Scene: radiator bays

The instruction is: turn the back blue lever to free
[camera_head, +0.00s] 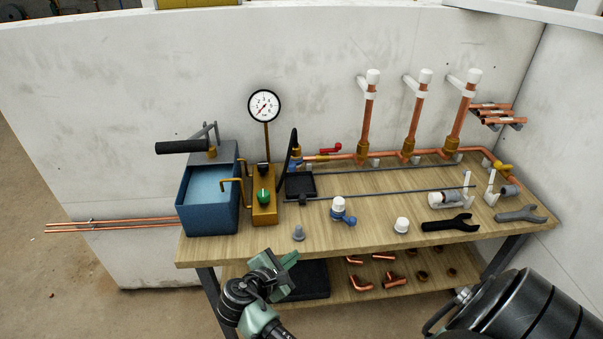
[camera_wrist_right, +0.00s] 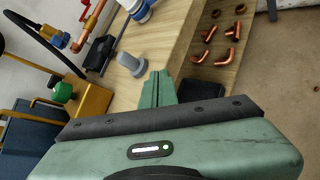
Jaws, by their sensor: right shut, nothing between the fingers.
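A blue fitting (camera_head: 295,163) sits at the back of the bench, where the black hose meets the copper pipe; it also shows in the right wrist view (camera_wrist_right: 60,40). Which way any lever on it points is too small to tell. Nearer the front, a white-capped valve with a blue lever (camera_head: 348,219) stands on the bench; its blue part shows at the top of the wrist view (camera_wrist_right: 141,10). My right gripper (camera_head: 292,257) is shut and empty at the bench's front edge, apart from both. In the wrist view its fingers (camera_wrist_right: 159,80) are together. My left gripper is not visible.
A red lever (camera_head: 330,148) is on the back pipe. A pump box with a green knob (camera_head: 264,197), a blue water tank (camera_head: 207,225) and a gauge (camera_head: 264,106) stand left. A grey cone (camera_head: 299,233) stands near my gripper. Copper elbows (camera_head: 392,280) lie on the lower shelf.

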